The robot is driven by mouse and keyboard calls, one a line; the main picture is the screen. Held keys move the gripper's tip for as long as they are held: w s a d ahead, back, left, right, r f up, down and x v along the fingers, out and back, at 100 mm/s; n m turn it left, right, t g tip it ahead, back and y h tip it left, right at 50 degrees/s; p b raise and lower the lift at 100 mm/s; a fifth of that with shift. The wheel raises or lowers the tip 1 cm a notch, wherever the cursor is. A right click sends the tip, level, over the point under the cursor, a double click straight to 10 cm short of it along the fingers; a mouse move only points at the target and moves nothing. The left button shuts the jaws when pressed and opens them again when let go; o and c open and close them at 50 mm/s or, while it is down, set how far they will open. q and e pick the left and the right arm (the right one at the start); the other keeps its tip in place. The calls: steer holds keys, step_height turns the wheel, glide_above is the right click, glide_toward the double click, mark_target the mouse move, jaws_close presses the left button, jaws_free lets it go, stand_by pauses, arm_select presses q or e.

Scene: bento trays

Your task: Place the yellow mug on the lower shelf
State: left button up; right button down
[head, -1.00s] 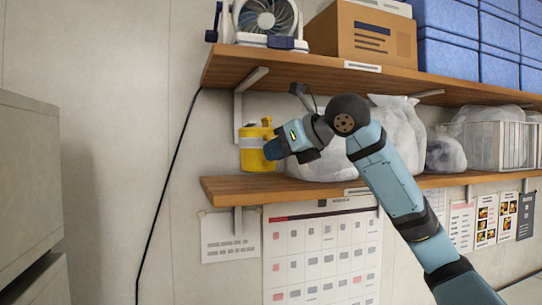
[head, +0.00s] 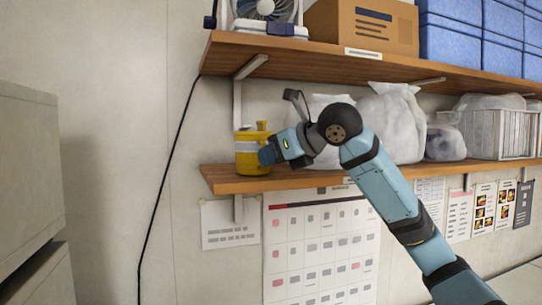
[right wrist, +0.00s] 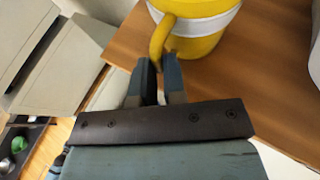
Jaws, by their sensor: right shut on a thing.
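The yellow mug (head: 246,160) has a pale band around it and is at the left end of the lower shelf (head: 310,177). Its base appears to be at the shelf board; I cannot tell for certain whether it touches. My right gripper (head: 268,154) comes from the right side of the mug. In the right wrist view the fingers (right wrist: 159,78) are shut on the handle of the mug (right wrist: 205,28), which stands upright over the wood. My left gripper is not in view.
White plastic bags (head: 395,120) and a wire basket (head: 500,135) stand farther right on the lower shelf. The upper shelf (head: 300,52) holds a fan (head: 265,12), a cardboard box (head: 362,28) and blue bins (head: 450,45). A black cable (head: 168,185) hangs at the left.

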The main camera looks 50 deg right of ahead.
steer(key=c, duration=1.2)
jaws_free()
steer(key=shift+f, duration=0.1)
steer(key=b+v, duration=0.3)
steer(key=v, duration=0.9)
steer(key=shift+r, duration=0.2)
